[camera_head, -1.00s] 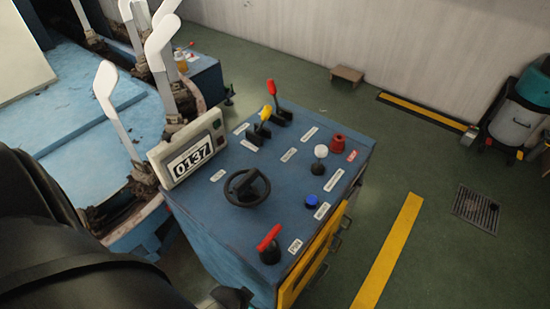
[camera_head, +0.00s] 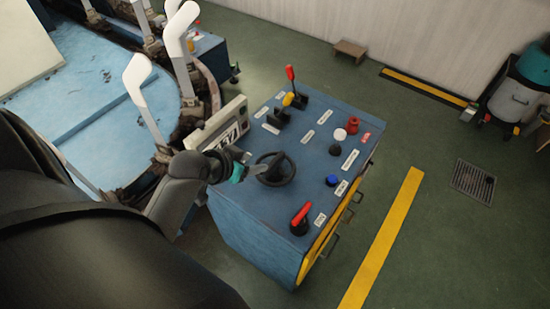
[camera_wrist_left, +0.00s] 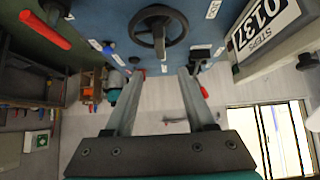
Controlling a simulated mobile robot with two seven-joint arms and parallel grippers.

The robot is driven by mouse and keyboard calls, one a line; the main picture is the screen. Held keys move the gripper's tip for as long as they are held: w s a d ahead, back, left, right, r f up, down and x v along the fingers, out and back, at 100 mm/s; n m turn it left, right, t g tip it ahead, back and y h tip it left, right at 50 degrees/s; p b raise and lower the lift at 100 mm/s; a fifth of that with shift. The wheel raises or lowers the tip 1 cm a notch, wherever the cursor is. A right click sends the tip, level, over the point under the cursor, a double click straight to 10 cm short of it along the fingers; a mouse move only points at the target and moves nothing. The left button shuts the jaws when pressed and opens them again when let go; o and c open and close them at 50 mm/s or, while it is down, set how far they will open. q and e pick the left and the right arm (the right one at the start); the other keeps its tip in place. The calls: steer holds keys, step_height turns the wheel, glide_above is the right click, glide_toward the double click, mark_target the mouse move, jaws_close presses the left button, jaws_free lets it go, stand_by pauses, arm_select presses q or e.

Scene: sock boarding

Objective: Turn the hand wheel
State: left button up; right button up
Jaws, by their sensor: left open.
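The hand wheel (camera_head: 291,169) is black and lies on the blue top of the control console (camera_head: 330,118). It also shows at the top of the left wrist view (camera_wrist_left: 158,30), with its hub and spoke visible. My left gripper (camera_head: 261,169) is at the wheel's left side in the head view and partly overlaps its rim. In the left wrist view the two grey fingers (camera_wrist_left: 159,73) are spread apart with nothing between them. The wheel shows beyond their tips; I cannot tell whether they touch. My right gripper is not in view.
The console also carries a red-handled lever (camera_head: 300,215), a blue button (camera_head: 332,180), a white knob (camera_head: 340,135), a red button (camera_head: 353,125) and yellow and red levers behind. A counter box (camera_head: 219,125) stands left, partly hidden by my arm. White sock forms (camera_head: 139,85) stand beyond.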

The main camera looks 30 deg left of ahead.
mark_target(274, 161)
arm_select(q)
steer(key=b+x, duration=0.3)
steer(key=x, duration=1)
steer(key=shift+w+d+f, duration=0.1)
steer(key=shift+w+f, duration=0.1)
steer(key=shift+f, duration=0.1)
steer(key=shift+c, duration=0.7)
jaws_close()
